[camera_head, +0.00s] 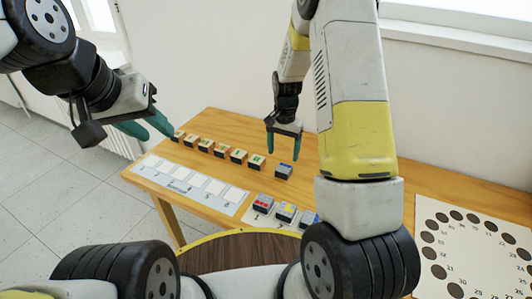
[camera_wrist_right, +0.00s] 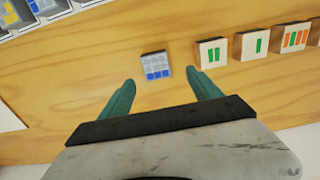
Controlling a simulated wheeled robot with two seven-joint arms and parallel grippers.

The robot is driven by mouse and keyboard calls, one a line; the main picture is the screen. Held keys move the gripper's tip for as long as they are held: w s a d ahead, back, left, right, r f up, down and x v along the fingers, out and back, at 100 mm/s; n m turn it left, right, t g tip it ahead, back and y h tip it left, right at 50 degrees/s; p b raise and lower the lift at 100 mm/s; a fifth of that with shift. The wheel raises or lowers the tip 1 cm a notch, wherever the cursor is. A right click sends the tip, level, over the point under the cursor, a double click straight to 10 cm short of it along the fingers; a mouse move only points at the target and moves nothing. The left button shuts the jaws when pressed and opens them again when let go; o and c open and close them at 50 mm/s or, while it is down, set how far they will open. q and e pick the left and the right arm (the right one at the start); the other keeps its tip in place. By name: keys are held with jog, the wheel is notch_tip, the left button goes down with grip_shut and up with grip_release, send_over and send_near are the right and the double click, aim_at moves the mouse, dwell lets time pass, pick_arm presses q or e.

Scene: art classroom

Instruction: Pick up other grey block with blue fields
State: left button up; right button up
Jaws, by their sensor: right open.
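A grey block with blue fields (camera_head: 284,170) lies alone on the wooden table, right of the row of wooden blocks. In the right wrist view this block (camera_wrist_right: 156,66) shows a grey grid with a blue row along its near edge. My right gripper (camera_head: 284,146) is open above and behind it. In the right wrist view its fingertips (camera_wrist_right: 160,82) are apart and empty, with the block just beyond them. Another grey block with blue fields (camera_head: 307,218) sits at the front, partly hidden by my arm. My left gripper (camera_head: 147,126) hangs open and empty off the table's left end.
Several wooden blocks with coloured marks (camera_head: 221,151) stand in a row. A white strip with blank squares (camera_head: 186,184) lies before them. Grey blocks with red (camera_head: 264,203) and yellow (camera_head: 286,211) fields sit at the front. A sheet with dark circles (camera_head: 472,247) lies at right.

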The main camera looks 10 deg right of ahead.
aim_at(284, 168)
jog(key=f, duration=0.7)
jog(key=shift+s+d, duration=0.25)
jog(key=shift+s, duration=0.05)
jog(key=shift+c, duration=0.4)
jog(key=c, duration=1.4)
